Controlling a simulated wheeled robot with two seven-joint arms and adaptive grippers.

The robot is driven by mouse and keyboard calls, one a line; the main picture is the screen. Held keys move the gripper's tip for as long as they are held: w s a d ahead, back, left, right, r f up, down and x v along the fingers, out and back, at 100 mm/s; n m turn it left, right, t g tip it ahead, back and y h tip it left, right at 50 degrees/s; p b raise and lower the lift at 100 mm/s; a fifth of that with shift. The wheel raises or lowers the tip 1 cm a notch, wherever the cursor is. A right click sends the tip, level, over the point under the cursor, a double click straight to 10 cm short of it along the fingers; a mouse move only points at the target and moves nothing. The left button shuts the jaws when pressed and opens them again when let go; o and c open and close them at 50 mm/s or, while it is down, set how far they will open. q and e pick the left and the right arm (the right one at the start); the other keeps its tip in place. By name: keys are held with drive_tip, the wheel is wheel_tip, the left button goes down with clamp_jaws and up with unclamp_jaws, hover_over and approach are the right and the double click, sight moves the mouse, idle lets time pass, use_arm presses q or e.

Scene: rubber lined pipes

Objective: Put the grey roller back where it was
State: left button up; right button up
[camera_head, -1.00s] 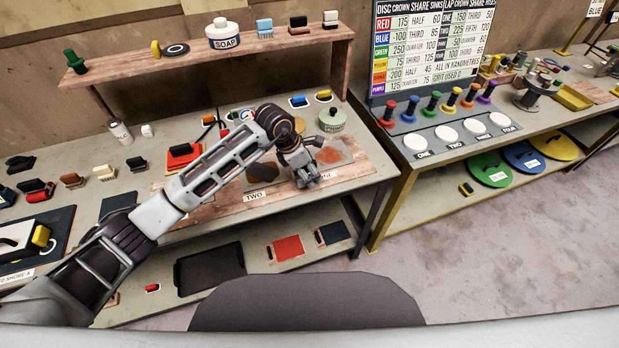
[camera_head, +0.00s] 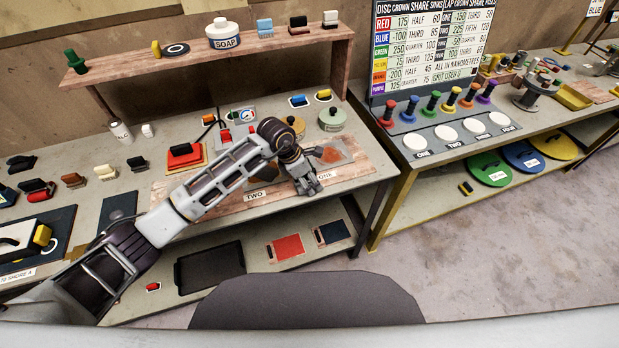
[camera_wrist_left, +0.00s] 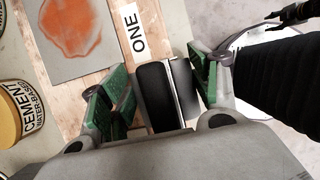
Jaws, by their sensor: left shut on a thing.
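My left gripper (camera_head: 312,190) is over the front edge of the left bench, by the label ONE (camera_head: 325,174). In the left wrist view its green-padded fingers (camera_wrist_left: 165,95) are on both sides of a dark cylinder (camera_wrist_left: 155,95) with a lighter grey part (camera_wrist_left: 184,90) along its right side. This looks like the grey roller, and the gripper is shut on it. Its underside is hidden, so I cannot tell whether it touches the bench. In the head view the gripper hides it.
A plate with an orange patch (camera_head: 332,154) lies behind the gripper. Tins (camera_head: 332,119) stand further back. The lower shelf holds a black tray (camera_head: 210,268), a red pad (camera_head: 287,247) and a dark blue pad (camera_head: 333,232). Open floor (camera_head: 470,260) lies to the right.

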use_arm(q)
drive_tip(key=o, duration=1)
use_arm(e)
drive_tip(key=shift+d+f, duration=0.1)
drive_tip(key=shift+d, duration=0.1)
drive_tip(key=shift+d, duration=0.2)
drive_tip(key=shift+d, duration=0.1)
use_arm(q)
drive_tip(key=b+v, duration=0.1)
drive_tip(key=v, duration=0.9)
drive_tip(key=shift+a+r, duration=0.15)
drive_tip(key=shift+r, duration=0.05)
drive_tip(key=shift+a+r+b, duration=0.15)
drive_tip(key=shift+r+b, duration=0.15)
drive_tip(key=shift+r, duration=0.05)
drive_tip(key=shift+s+a+r, duration=0.1)
drive_tip(key=shift+r, duration=0.35)
use_arm(e)
drive_tip(key=shift+w+d+f, duration=0.2)
drive_tip(key=shift+w+f, duration=0.1)
drive_tip(key=shift+f, duration=0.45)
